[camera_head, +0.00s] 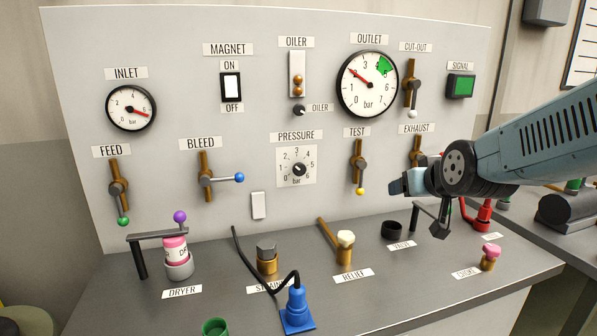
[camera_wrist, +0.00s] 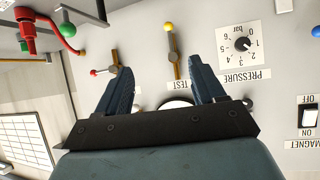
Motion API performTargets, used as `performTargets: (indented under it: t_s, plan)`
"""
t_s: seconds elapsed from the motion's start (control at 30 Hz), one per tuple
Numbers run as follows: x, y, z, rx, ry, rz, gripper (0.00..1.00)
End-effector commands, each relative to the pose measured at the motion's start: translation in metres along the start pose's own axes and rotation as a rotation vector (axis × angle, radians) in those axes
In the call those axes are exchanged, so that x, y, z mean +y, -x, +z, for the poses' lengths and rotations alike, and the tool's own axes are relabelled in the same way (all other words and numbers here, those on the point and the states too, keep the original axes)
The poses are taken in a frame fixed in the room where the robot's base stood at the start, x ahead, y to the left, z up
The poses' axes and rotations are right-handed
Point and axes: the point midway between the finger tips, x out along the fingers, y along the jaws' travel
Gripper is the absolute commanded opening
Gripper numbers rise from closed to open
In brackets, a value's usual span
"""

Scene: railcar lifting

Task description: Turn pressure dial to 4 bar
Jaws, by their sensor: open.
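The pressure dial (camera_head: 298,169) is a small dark knob on a white square scale, in the middle of the grey panel. It also shows at the upper right of the wrist view (camera_wrist: 242,44), upside down. Its pale mark seems to point toward the low side near 1, but it is small. My gripper (camera_head: 395,186) is right of the dial in the head view, apart from it and in front of the panel. In the wrist view my open, empty fingers (camera_wrist: 161,82) face the TEST valve area, with the dial beyond one finger. The outlet gauge (camera_head: 367,84) has its red needle near 2.
The test lever (camera_head: 359,165) with a yellow ball and the exhaust lever (camera_head: 416,152) are near my gripper. A blue plug (camera_head: 297,307) with a black cable and a relief valve (camera_head: 344,248) stand on the bench below.

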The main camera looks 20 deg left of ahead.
Motion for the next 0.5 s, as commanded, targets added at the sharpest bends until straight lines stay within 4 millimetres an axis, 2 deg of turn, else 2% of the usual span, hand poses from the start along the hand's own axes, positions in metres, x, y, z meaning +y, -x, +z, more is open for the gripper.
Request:
performTargets:
  t_s: [0.03,0.2,0.4,0.5]
  plan:
    - [-0.017,-0.018,-0.003,0.034,0.015,-0.025,0.69]
    - [-0.067,-0.061,-0.018,0.185,0.044,-0.090,0.69]
    - [-0.128,-0.098,-0.022,0.357,0.062,-0.153,0.69]
    - [-0.153,-0.109,-0.020,0.429,0.064,-0.174,0.69]
